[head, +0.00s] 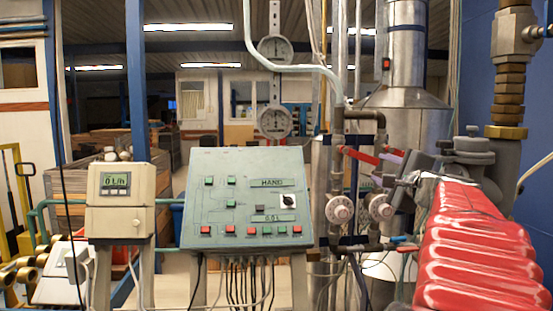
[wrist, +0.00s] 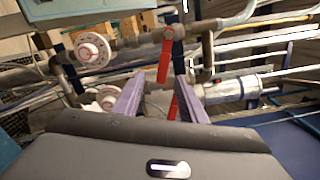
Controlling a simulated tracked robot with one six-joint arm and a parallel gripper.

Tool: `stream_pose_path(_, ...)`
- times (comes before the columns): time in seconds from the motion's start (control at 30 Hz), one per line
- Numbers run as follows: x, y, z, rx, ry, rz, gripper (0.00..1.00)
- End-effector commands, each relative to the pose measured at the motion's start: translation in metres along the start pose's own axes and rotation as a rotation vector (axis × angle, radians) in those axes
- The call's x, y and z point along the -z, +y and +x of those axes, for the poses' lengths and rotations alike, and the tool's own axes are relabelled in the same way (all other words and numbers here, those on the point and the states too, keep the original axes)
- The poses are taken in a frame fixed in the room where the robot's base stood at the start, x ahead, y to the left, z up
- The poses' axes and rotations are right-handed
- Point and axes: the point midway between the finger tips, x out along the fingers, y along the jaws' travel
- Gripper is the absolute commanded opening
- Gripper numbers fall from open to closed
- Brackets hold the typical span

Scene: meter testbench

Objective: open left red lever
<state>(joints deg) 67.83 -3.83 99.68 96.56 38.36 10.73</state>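The left red lever (head: 358,155) sticks out from the pipework right of the panel in the head view. In the wrist view this lever (wrist: 165,60) hangs from a grey valve body near the top centre. A second red lever (wrist: 173,105) shows lower down, partly hidden behind a finger. My gripper (wrist: 157,76) has two purple fingers, spread apart with nothing held. The left lever's free end appears between the fingertips in the wrist view; I see no contact and cannot tell the depth. In the head view my gripper (head: 384,166) is just right of the lever.
Two white round dials (head: 340,210) sit on the pipes below the levers. The grey-green control panel (head: 248,200) and a meter box (head: 120,195) stand to the left. A metal cylinder (head: 400,120) stands behind my gripper. Vertical pipes crowd the area around the levers.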

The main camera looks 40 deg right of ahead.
Motion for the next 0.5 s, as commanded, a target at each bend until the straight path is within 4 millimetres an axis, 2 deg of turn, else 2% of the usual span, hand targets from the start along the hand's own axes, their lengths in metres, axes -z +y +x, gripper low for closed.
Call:
stream_pose_path(0.1, 0.0119, -0.0064, -0.0013, 0.017, 0.018, 0.009, 0.38)
stream_pose_path(0.5, 0.0101, -0.0057, 0.0017, 0.016, 0.015, 0.009, 0.38)
